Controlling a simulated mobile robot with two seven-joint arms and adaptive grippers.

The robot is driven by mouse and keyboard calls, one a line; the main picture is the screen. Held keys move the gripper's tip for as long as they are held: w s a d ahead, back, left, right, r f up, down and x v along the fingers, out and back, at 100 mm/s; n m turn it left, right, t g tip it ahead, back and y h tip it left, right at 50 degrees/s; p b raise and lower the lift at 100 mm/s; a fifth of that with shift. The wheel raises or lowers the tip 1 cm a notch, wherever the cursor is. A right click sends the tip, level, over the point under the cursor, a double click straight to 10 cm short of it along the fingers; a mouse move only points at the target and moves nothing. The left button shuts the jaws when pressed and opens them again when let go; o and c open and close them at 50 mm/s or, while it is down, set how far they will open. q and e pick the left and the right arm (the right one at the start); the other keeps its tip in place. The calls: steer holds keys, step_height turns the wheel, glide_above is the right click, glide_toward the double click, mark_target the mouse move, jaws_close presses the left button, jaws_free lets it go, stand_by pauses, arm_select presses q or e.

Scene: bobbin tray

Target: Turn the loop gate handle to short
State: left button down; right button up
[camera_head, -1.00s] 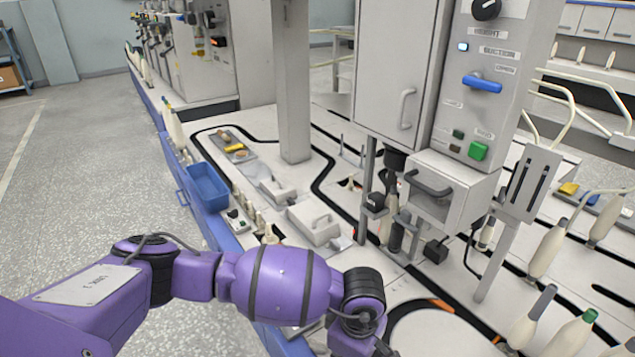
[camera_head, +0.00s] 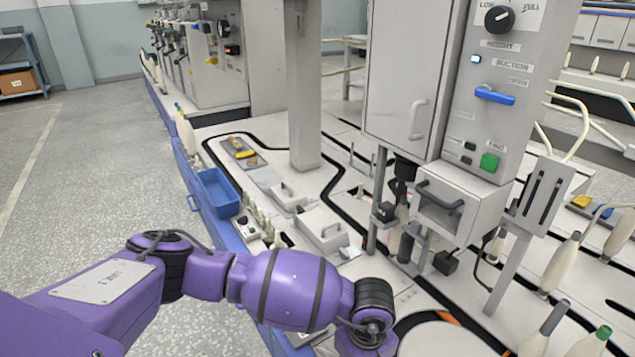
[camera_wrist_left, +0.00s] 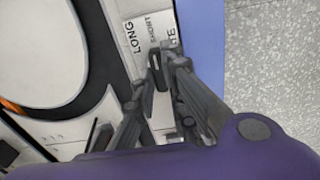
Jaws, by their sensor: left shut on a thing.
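The loop gate handle (camera_wrist_left: 155,70) is a small black bar on a white label plate (camera_wrist_left: 141,16) in the left wrist view. The plate reads LONG and SHORT, with a partly hidden word ending in TE. The handle's upper end lies just below the word SHORT in that picture. My left gripper (camera_wrist_left: 158,80) is shut on the handle, one finger on each side, and partly covers the plate. In the head view my purple left arm reaches in from the lower left, and its gripper is out of the frame. My right gripper is not in view.
A grey machine cabinet (camera_head: 412,60) with a knob, blue lever and green button stands above the worktop. A blue bin (camera_head: 217,193) sits on the near edge. Bobbins (camera_head: 560,262) stand at the right. Open floor (camera_head: 85,165) lies to the left.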

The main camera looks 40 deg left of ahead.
arm_select(q)
steer(key=shift+w+r, duration=0.1)
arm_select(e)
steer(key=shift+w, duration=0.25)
arm_select(q)
steer(key=c, duration=1.8)
jaws_free()
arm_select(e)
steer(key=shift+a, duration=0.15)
arm_select(q)
steer(key=shift+r, duration=0.1)
step_height(320, 180, up, 12)
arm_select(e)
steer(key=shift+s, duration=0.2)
